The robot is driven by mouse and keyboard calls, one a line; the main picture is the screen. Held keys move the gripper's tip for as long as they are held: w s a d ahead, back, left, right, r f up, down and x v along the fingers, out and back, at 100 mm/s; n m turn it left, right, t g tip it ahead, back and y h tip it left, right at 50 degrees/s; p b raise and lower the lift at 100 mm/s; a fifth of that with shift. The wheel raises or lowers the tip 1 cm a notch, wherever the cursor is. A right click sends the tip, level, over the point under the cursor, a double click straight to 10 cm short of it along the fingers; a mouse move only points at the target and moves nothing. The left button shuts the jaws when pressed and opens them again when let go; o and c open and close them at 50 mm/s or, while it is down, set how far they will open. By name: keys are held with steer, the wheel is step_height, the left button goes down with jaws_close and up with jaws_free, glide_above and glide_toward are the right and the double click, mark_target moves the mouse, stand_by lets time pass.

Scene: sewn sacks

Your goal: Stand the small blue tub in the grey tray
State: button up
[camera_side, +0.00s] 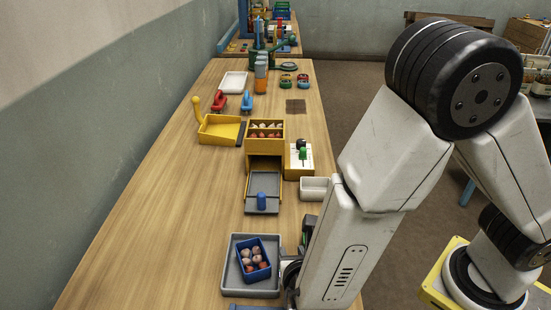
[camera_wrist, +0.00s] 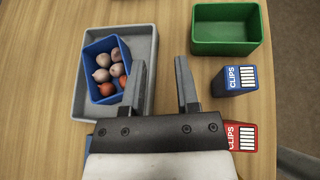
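The small blue tub (camera_side: 262,275) stands upright inside the grey tray (camera_side: 235,287), turned at an angle to the tray's sides. It holds several pale and reddish round items. In the wrist view the tub (camera_wrist: 97,48) is at the upper left, within the tray (camera_wrist: 143,40), with bare tray floor around it. My gripper (camera_wrist: 161,62) is open, with nothing between its fingers. Its left finger overlaps the tray's right side in the picture, to the right of the tub and apart from it. Its right finger is over bare wood. My arm mostly hides the gripper in the side view.
Right of my gripper are a green bin (camera_wrist: 226,30), a blue clips box (camera_wrist: 234,80) and a red clips box (camera_wrist: 241,137). Further up the table are a grey chute (camera_side: 262,185), a white dish (camera_side: 314,188) and a yellow dustpan (camera_side: 220,130). The table's left side is clear.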

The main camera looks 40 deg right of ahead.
steer(key=d+m+g, duration=0.1)
steer(key=d+m, duration=0.1)
steer(key=s+d+m+g, duration=0.1)
steer(key=d+m+g, duration=0.1)
steer(key=d+m+g+h, duration=0.1)
steer(key=d+m+g, duration=0.1)
steer(key=shift+s+d+r, duration=0.15)
steer(key=shift+d+r, duration=0.2)
steer(key=shift+r, duration=0.05)
steer(key=d+r+m+g+y, duration=0.1)
steer(key=d+m+y, duration=0.3)
steer(key=m, duration=0.7)
steer(key=d+r+m+g+y, duration=0.1)
steer(key=d+r+m+y, duration=0.3)
steer(key=m, duration=0.7)
steer(key=shift+d+r+g, duration=0.3)
steer(key=shift+d+r, duration=0.05)
steer(key=shift+d, duration=0.15)
steer(key=shift+c, duration=0.3)
